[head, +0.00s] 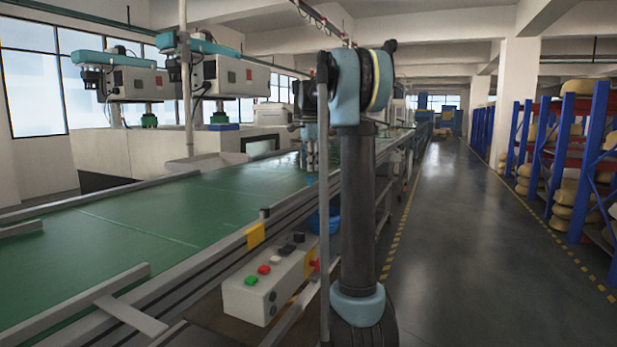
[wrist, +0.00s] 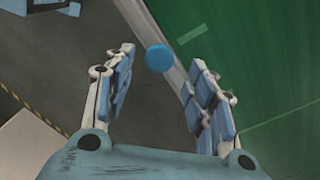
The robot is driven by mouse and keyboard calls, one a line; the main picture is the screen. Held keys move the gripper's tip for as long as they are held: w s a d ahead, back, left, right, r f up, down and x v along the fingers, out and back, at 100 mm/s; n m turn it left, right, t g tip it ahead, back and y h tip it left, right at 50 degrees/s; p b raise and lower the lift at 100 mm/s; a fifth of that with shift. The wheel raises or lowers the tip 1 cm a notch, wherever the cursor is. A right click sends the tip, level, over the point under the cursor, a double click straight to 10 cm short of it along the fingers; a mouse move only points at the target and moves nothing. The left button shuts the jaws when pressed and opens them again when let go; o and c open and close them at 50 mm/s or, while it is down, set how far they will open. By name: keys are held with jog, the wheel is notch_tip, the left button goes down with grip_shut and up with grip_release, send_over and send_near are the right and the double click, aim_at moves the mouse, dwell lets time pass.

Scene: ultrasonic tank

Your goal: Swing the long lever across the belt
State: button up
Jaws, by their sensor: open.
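The green conveyor belt (head: 190,215) runs from the left foreground toward the back, edged by metal rails. A pale grey bar (head: 130,315) juts over its near edge at lower left. I cannot tell whether it is the long lever. My gripper (wrist: 162,57) is open, with its two padded fingers apart. A round blue knob (wrist: 158,58) shows in the gap between the fingertips, beside the belt's rail; I cannot tell its height or whether it belongs to the lever. In the head view my gripper hangs at the belt's edge, partly behind my arm.
A control box (head: 262,285) with red and green buttons stands beside the belt, and a blue basket (head: 328,222) is beyond it. Machines (head: 230,80) overhang the belt's far side. Blue-framed shelves (head: 580,165) line the right. The floor aisle (head: 460,230) is clear.

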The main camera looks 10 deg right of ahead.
jog(key=shift+f, duration=2.15)
